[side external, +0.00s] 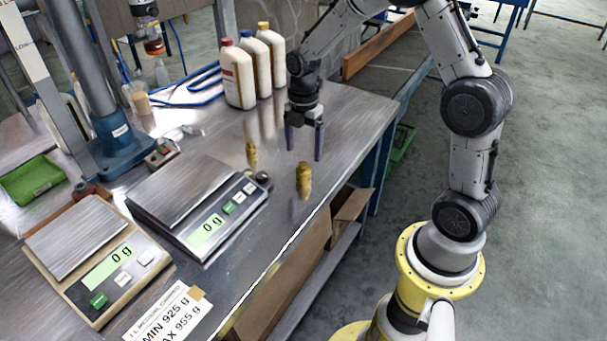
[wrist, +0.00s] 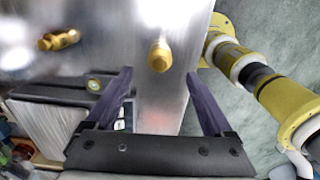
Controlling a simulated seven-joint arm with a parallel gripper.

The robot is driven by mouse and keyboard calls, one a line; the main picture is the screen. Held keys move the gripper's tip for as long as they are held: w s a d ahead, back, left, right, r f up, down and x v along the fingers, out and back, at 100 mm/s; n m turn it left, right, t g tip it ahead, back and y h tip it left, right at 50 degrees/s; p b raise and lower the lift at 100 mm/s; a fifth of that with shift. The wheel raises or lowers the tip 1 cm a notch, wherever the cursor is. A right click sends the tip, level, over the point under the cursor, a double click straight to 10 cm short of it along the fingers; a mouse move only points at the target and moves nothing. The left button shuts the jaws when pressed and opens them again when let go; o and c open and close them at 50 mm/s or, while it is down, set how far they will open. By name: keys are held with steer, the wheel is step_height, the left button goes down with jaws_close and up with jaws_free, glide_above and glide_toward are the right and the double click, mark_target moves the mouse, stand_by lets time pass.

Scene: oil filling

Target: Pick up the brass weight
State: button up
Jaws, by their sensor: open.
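Two scales, a grey one (side external: 226,216) and a beige one (side external: 103,258), both read 0 g at the left. Several white bottles (side external: 238,77) stand behind my gripper. A small dark round object (side external: 263,178) sits beside the grey scale. The table's right edge is near the right-hand weight.

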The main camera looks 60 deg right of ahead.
mark_target(303, 164)
steer(key=shift+f, duration=3.05)
jaws_close()
steer(key=shift+r, duration=0.1)
